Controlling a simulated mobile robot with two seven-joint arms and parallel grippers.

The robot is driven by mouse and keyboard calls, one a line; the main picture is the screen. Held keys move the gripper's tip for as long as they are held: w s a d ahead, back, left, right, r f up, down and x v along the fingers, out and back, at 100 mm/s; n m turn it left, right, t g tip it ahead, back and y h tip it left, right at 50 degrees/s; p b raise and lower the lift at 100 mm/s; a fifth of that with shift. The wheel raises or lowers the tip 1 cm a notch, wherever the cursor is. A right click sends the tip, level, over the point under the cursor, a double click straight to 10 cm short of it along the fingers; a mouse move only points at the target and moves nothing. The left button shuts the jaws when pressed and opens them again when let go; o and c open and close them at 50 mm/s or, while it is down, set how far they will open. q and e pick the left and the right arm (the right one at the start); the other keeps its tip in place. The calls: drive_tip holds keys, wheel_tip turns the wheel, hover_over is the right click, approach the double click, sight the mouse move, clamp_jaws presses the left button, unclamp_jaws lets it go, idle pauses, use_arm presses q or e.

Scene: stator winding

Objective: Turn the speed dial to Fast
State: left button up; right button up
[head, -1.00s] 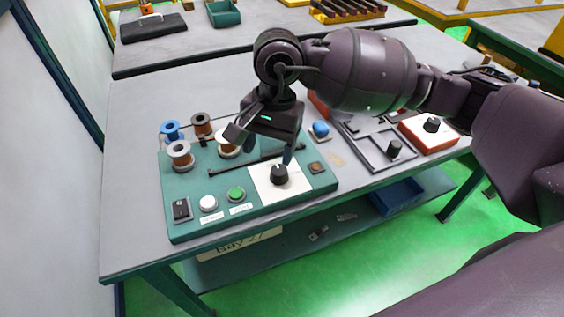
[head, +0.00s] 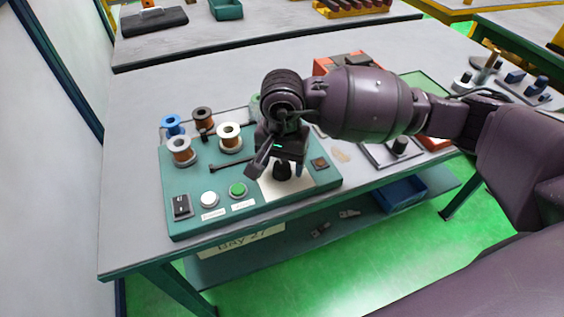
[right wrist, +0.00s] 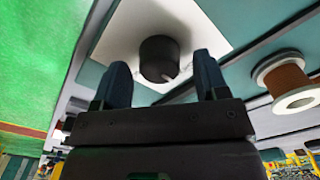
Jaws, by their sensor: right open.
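The speed dial is a black knob (head: 282,170) on a white plate (head: 270,190) on the teal control panel (head: 190,222). In the right wrist view the dial (right wrist: 159,60) shows a pale pointer mark on its rim. My right gripper (head: 275,170) is open just above the dial. In the wrist view its two dark fingertips (right wrist: 160,75) stand on either side of the dial, with gaps to it. The gripper partly hides the dial and plate in the head view, and no Fast label can be read. My left gripper is not in view.
The panel also bears a green button (head: 237,190), a white button (head: 208,199), a black switch (head: 181,206) and several wire spools, one of them blue (head: 172,125). A second black knob (head: 400,145) stands on a plate to the right. The table's left part is clear.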

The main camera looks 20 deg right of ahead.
drive_tip(key=shift+f, duration=0.35)
drive_tip(key=shift+c, duration=0.2)
drive_tip(key=c, duration=0.9)
